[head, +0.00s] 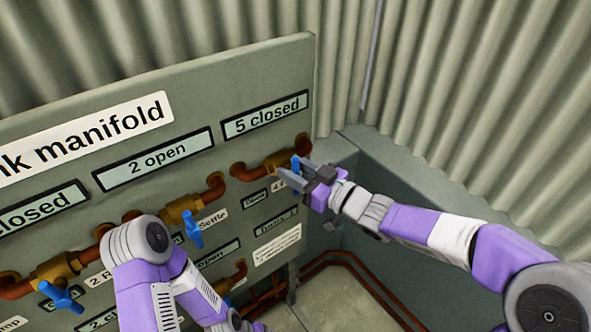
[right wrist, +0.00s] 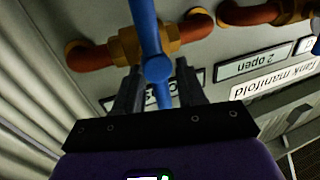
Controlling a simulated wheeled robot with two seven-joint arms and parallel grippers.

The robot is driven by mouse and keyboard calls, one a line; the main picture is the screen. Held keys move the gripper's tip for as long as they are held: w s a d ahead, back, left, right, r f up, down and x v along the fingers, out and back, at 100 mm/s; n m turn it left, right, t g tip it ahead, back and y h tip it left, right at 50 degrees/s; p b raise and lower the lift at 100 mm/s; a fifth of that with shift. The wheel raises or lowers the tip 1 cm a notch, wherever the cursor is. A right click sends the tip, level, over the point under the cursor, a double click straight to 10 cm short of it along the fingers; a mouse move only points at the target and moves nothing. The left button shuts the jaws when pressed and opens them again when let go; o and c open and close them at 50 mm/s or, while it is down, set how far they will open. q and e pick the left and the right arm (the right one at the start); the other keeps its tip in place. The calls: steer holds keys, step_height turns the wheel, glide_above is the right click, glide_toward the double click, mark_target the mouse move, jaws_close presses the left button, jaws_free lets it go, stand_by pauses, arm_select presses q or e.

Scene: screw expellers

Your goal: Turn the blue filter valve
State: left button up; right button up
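A blue valve handle (head: 296,163) sits on a brass valve body (head: 278,162) below the "5 closed" sign, at the panel's right end. The small label below it is partly hidden, so I cannot read whether it says filter. My right gripper (head: 287,177) is at this handle. In the right wrist view the blue handle (right wrist: 156,68) stands between the two dark fingers of my right gripper (right wrist: 158,95), with a gap visible on each side. The fingers are open around its lower arm. My left arm shows at the lower left, but its gripper is out of sight.
Other blue handles sit on the panel, one under "2 open" (head: 193,229) and one at the lower left (head: 61,297). Copper pipes (head: 345,256) run along the floor at the right. Corrugated walls (head: 470,90) close in the back and right.

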jaws_close()
steer(key=shift+n, duration=0.3)
steer(key=shift+s+a+f+n+h+b, duration=0.25)
steer(key=shift+n+h+b, duration=0.4)
steer(key=shift+n, duration=1)
steer(key=shift+s+a+f+n+h+b, duration=0.2)
steer(key=shift+n+h+b, duration=0.45)
steer(key=shift+n, duration=0.95)
steer(key=shift+s+a+f+n+h+b, duration=0.15)
steer(key=shift+a+n+h+b, duration=0.2)
steer(key=shift+n+b, duration=0.95)
steer(key=shift+n+p, duration=0.3)
steer(key=shift+n, duration=0.15)
